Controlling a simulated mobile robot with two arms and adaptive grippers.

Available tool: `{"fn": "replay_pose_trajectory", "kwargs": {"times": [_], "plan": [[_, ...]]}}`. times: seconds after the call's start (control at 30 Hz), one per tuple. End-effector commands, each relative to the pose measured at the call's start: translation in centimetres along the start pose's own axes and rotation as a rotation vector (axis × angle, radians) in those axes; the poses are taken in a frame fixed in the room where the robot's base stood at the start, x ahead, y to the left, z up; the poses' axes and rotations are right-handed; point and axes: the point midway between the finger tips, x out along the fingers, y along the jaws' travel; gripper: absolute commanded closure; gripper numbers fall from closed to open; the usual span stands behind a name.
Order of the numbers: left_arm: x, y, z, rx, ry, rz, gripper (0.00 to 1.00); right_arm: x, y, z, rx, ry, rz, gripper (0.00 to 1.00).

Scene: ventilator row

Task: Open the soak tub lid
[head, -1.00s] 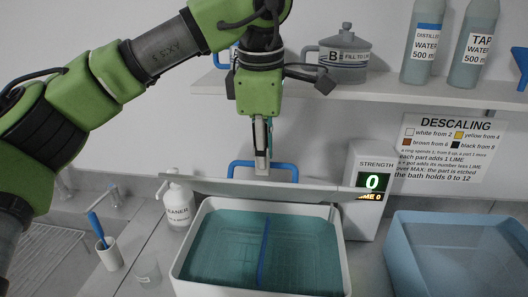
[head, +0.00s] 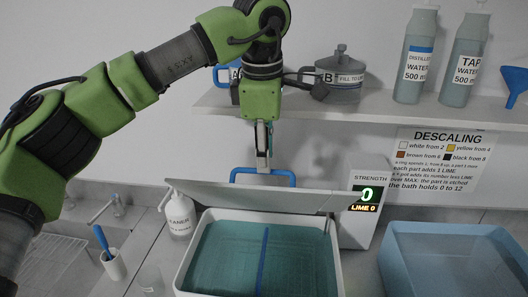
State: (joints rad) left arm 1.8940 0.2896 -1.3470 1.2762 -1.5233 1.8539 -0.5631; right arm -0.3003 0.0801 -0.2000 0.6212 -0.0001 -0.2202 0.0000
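The soak tub (head: 335,262) is a white tub of teal liquid with a blue divider (head: 263,262) across its middle. Its grey lid (head: 255,196) is raised along the back edge, tilted up, with the tub's inside exposed. A blue handle (head: 283,173) shows behind the lid's top edge. My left gripper (head: 264,162) points down at the handle's upper bar, at or just in front of it. Its fingers look close together, but whether they grip the bar is not clear. My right gripper is not in view.
A strength display (head: 363,206) reading 0 stands right of the lid. A cleaner bottle (head: 179,214), a cup with a blue brush (head: 112,265) and a blue bin (head: 400,262) flank the tub. A shelf (head: 420,117) above holds bottles and a jug B (head: 338,83).

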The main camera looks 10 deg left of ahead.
Motion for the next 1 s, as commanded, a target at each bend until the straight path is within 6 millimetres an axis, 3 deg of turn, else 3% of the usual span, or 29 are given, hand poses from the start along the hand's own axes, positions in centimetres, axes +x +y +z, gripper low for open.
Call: {"fn": "replay_pose_trajectory", "kwargs": {"times": [0.37,1.0], "plan": [[-0.2,0.1,0.0,0.0,0.001,0.0,0.75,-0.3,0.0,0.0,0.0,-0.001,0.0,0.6],[-4.8,0.4,0.0,0.0,0.001,0.0,0.75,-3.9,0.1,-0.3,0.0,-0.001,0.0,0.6]]}}
